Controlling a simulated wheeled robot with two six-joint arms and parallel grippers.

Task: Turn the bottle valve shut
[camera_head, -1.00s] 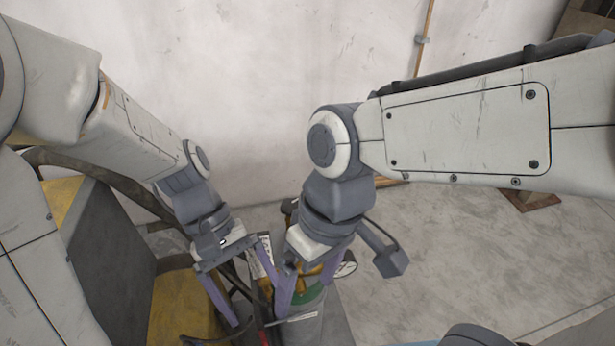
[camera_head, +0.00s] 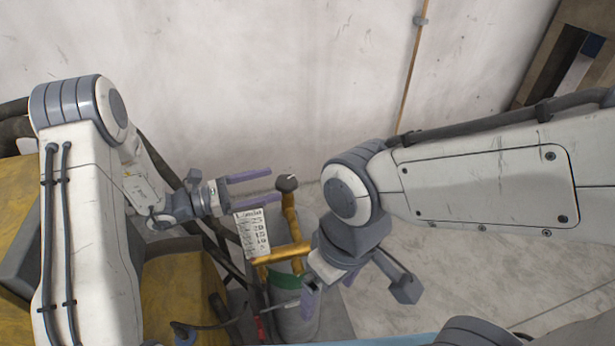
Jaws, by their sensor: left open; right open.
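The grey gas bottle (camera_head: 298,322) with a green band stands upright near the lower middle. Yellow valve fittings (camera_head: 283,255) rise from its top, with a dark round knob (camera_head: 287,183) at the upper end. My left gripper (camera_head: 271,185) points right, its two purple fingers apart and their tips close to the left of the knob; I cannot tell if they touch it. My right gripper (camera_head: 328,292) points down beside the bottle's right side, fingers apart. Its wrist hides part of the fittings.
A white printed tag (camera_head: 253,235) hangs left of the fittings. Dark hoses and yellow machinery (camera_head: 180,295) fill the lower left. A pale wall (camera_head: 260,80) stands behind. The concrete floor (camera_head: 480,270) to the right is clear.

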